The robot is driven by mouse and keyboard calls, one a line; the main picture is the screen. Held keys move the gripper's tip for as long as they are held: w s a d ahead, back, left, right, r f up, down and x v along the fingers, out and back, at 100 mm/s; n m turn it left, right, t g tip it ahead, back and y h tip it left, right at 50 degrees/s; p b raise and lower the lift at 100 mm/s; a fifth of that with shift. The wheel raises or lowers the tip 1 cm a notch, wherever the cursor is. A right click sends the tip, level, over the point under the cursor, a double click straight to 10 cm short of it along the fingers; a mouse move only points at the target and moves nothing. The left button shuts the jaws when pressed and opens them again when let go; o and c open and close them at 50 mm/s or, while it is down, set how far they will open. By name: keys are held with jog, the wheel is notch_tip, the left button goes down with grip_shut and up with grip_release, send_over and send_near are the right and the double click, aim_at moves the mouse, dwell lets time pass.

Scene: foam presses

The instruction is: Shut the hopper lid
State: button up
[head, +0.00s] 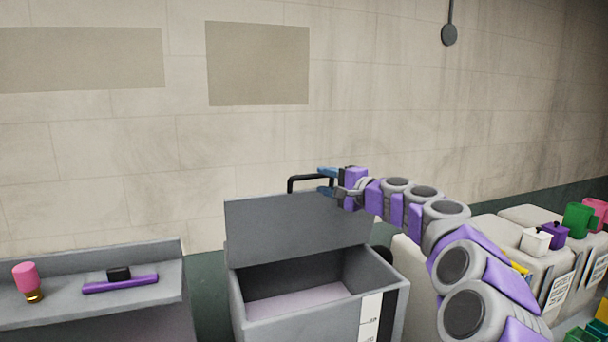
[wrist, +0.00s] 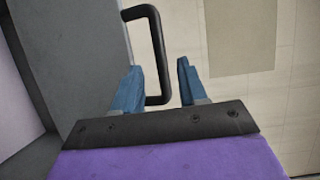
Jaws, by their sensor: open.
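The grey hopper (head: 255,325) stands in the middle of the head view, with its box open and a pale floor showing inside. Its lid (head: 295,228) is raised upright at the back, and its grey face also shows in the wrist view (wrist: 70,60). A black handle (head: 305,178) sticks up at the lid's top edge. My gripper (head: 322,181) is open at the right part of this handle. In the wrist view the handle (wrist: 157,45) passes between the two blue fingers of my gripper (wrist: 158,82). I cannot tell whether either finger touches it.
A grey bench (head: 160,310) at the left holds a pink-topped item (head: 26,280) and a purple bar with a black block (head: 120,278). At the right, pale cabinets (head: 500,235) carry white, purple and green containers. A blank wall (head: 370,80) stands behind.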

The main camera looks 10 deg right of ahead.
aim_at(322, 177)
jog(key=w, duration=0.3)
jog(key=shift+w+f+p, duration=0.1)
jog(key=shift+w+p, duration=0.1)
jog(key=shift+p, duration=0.1)
jog(key=w+a, duration=0.1)
jog(key=a, duration=0.2)
jog(key=w+a, duration=0.1)
jog(key=a, duration=0.1)
jog(key=shift+w+p, duration=0.3)
jog(key=shift+p, duration=0.05)
jog(key=shift+d, duration=1.4)
jog(key=shift+c, duration=0.8)
jog(key=shift+d, duration=0.1)
jog(key=shift+c, duration=0.7)
jog(key=shift+a, duration=0.8)
grip_shut()
jog(key=shift+s+f, duration=0.1)
